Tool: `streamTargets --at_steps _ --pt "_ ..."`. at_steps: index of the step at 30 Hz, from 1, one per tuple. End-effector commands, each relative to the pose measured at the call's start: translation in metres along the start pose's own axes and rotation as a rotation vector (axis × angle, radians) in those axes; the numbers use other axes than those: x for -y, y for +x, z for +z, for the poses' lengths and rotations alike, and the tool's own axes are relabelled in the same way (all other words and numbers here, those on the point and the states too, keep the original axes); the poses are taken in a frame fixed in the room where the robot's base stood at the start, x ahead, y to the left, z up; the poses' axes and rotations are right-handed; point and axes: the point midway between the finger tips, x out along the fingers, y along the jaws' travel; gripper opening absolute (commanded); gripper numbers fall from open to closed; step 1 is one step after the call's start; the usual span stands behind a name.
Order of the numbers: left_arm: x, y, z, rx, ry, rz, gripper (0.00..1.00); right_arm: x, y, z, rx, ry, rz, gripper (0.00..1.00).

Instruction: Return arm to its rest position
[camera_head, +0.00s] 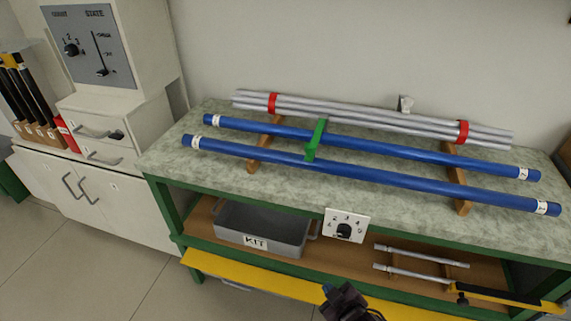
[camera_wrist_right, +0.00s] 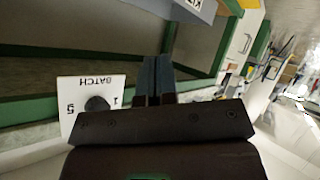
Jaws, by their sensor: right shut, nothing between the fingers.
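My right gripper (camera_head: 332,292) shows at the bottom edge of the head view, low in front of the workbench, below the dial plate (camera_head: 346,226). In the right wrist view its two dark fingers (camera_wrist_right: 156,78) are together with nothing between them. The dial plate (camera_wrist_right: 88,103), marked BATCH, appears upside down just left of the fingers there. The gripper looks clear of the bench and touches nothing that I can see. My left gripper is not in view.
Two blue rods (camera_head: 385,150) (camera_head: 375,173) and a bundle of grey rods (camera_head: 370,117) lie on wooden supports on the bench top (camera_head: 215,172). The lower shelf has a grey KIT bin (camera_head: 262,229) and thin rods (camera_head: 420,275). A yellow rail (camera_head: 255,287) runs along the front. Open floor lies left.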

Motion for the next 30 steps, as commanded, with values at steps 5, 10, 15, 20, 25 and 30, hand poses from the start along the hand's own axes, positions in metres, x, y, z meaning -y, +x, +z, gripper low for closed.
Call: streamTargets --at_steps 5,10,15,20,25,30 --pt "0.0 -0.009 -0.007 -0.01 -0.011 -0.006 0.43 -0.035 -0.064 -0.009 -0.041 0.256 0.087 0.0" --pt "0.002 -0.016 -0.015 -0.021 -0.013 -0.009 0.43 -0.061 -0.129 0.005 -0.041 0.422 0.174 0.0" --pt "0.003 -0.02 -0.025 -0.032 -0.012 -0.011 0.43 -0.073 -0.191 0.032 0.009 0.503 0.251 0.0" --pt "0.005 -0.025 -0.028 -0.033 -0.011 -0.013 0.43 -0.064 -0.229 0.065 0.089 0.537 0.284 0.0" --pt "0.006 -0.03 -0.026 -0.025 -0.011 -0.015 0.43 -0.051 -0.245 0.082 0.136 0.553 0.282 0.0" --pt "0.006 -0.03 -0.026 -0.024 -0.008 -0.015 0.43 -0.048 -0.247 0.085 0.143 0.554 0.28 0.0"
